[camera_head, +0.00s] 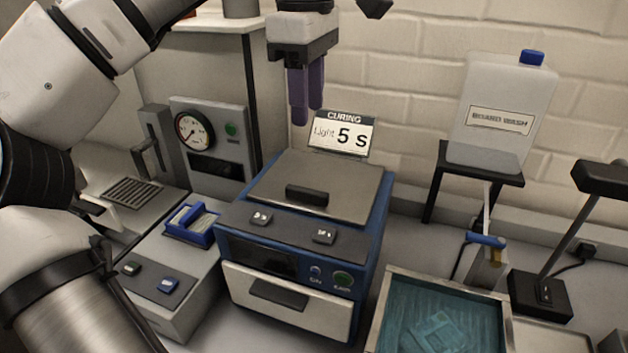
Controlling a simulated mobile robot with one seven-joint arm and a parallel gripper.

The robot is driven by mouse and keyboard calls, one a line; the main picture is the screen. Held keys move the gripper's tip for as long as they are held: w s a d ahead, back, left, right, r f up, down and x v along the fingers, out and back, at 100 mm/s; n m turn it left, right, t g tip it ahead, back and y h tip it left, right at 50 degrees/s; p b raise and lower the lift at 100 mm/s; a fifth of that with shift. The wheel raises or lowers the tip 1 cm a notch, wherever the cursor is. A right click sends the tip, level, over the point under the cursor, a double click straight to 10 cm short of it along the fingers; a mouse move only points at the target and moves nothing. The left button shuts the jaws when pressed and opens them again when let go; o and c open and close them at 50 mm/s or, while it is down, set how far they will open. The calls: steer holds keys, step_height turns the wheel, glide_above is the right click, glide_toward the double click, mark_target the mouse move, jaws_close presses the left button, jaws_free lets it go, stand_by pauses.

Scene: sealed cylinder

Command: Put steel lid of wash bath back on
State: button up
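The wash bath (382,310) is an open steel-rimmed basin at the bottom right, cut off by the lower edge. It holds teal liquid with a flat, board-like shape under the surface. No lid lies over the visible part. A flat grey steel surface (546,336) shows partly to the right of the bath; I cannot tell whether it is the lid. My gripper (306,112) points down with purple fingers, above and behind the blue curing unit, apart from the bath. Nothing shows held in it. The fingers overlap from this angle, so their opening is unclear.
The blue curing unit (371,252) has a grey top with a black handle; a sign (342,135) behind it reads "CURING Light 5 s". A board wash jug (504,108) stands on a black stand behind the bath. A lamp (560,250) stands right. A gauge panel (208,140) stands left.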

glide_above(307, 190)
step_height(307, 190, down, 8)
steer(key=shift+w+r+b, duration=0.1)
steer(key=shift+r+b, duration=0.1)
steer(key=shift+b, duration=0.1)
steer(key=shift+f+p, duration=1.1)
steer(key=shift+f, duration=2.05)
jaws_close()
